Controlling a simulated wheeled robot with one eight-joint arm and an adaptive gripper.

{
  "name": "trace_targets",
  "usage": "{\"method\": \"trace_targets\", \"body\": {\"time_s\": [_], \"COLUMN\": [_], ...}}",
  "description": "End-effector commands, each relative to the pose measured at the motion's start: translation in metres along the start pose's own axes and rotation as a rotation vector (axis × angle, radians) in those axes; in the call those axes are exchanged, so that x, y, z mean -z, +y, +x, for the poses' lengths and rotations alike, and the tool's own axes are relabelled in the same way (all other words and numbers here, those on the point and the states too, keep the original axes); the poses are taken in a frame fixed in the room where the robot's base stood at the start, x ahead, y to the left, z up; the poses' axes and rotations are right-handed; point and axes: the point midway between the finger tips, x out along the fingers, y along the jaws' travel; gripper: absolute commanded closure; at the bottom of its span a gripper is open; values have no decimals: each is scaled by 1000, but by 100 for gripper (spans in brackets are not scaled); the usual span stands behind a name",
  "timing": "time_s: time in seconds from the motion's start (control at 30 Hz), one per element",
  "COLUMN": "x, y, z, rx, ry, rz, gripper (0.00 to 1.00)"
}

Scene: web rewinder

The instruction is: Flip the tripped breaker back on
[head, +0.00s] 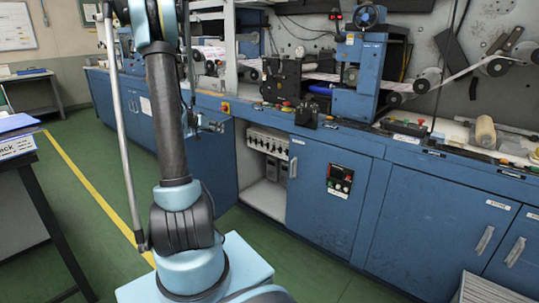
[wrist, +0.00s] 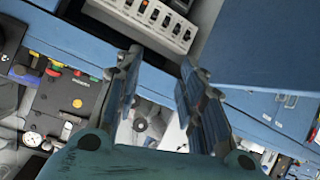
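A row of white breakers (head: 268,145) sits in the upper part of an open cabinet bay in the head view. In the wrist view the breaker row (wrist: 150,14) runs along the top edge, partly cut off. Which breaker is tripped I cannot tell for sure. My gripper (wrist: 158,68) is open and empty in the wrist view, its two fingers apart and pointing toward the breaker row. The fingertips appear short of it. Contact cannot be judged.
A blue door (head: 210,165) stands at the left of the open bay. A closed blue door (head: 325,205) with a small control panel (head: 340,180) is on its right. Machine rollers and a worktop lie above. Green floor with a yellow line is clear at left.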

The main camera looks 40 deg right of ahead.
Motion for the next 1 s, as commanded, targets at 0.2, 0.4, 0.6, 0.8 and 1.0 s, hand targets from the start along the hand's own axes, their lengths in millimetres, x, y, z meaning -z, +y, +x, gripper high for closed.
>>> {"method": "trace_targets", "body": {"time_s": [0.2,0.4,0.6,0.8,1.0], "x": [2,-6,-23,-50,-85], "y": [-8,-11,-10,-4,5], "z": [69,128,184,237,283], "rx": [-56,-96,-128,-151,-165], "ry": [92,178,265,349,427], "rz": [73,131,183,226,261], "gripper": [63,63,63,63,63]}}
